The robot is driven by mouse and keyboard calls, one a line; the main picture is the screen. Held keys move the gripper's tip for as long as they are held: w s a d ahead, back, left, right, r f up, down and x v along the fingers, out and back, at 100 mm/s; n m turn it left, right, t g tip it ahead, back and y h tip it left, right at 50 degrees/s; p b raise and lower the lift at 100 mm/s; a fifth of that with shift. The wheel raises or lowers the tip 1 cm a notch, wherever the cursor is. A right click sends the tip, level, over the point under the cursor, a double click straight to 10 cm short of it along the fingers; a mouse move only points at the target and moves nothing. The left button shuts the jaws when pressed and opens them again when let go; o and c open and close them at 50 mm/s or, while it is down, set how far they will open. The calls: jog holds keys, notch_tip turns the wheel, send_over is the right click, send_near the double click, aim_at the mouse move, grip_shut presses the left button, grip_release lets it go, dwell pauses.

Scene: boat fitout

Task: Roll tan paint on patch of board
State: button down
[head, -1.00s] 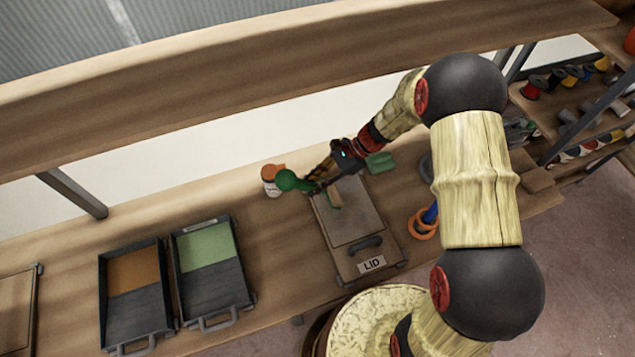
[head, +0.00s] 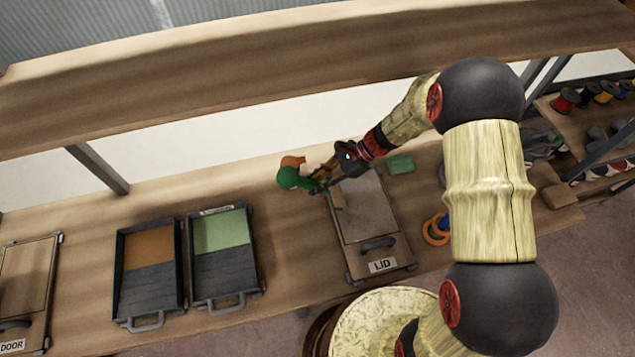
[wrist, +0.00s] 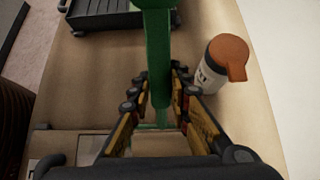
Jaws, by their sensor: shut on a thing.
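My gripper (head: 325,183) is shut on a green tool (head: 290,179), held above the back left edge of the board marked LID (head: 398,248). In the wrist view the green tool (wrist: 160,65) runs up between the fingers (wrist: 160,85) and out of the top; its far end is cut off. A small tan piece (head: 339,199) shows below the gripper over the LID board; I cannot tell whether it belongs to the tool or the board. A tray with tan-brown paint (head: 148,244) stands left of a tray with light green paint (head: 219,228).
A bottle with an orange cap (wrist: 230,52) stands right of the tool in the wrist view. A green block (head: 400,164) lies behind the LID board, and orange rings (head: 436,232) lie right of it. A DOOR board (head: 25,285) is at far left. A shelf (head: 250,100) overhangs the bench.

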jog(key=shift+r+p, duration=0.55)
jog(key=shift+r, duration=0.25)
jog(key=shift+f, duration=0.1)
jog(key=s+d+p, duration=0.1)
jog(key=s+d, duration=0.1)
jog(key=s, duration=0.6)
jog(key=shift+s+d, duration=0.25)
jog(key=shift+s, duration=0.05)
jog(key=shift+f+b, duration=0.3)
jog(key=shift+f, duration=0.4)
jog(key=d, duration=0.2)
jog(key=w+d+p, duration=0.1)
jog(key=d, duration=0.1)
jog(key=shift+w+d+r, duration=0.15)
jog(key=shift+w+d, duration=0.05)
jog(key=shift+d, duration=0.15)
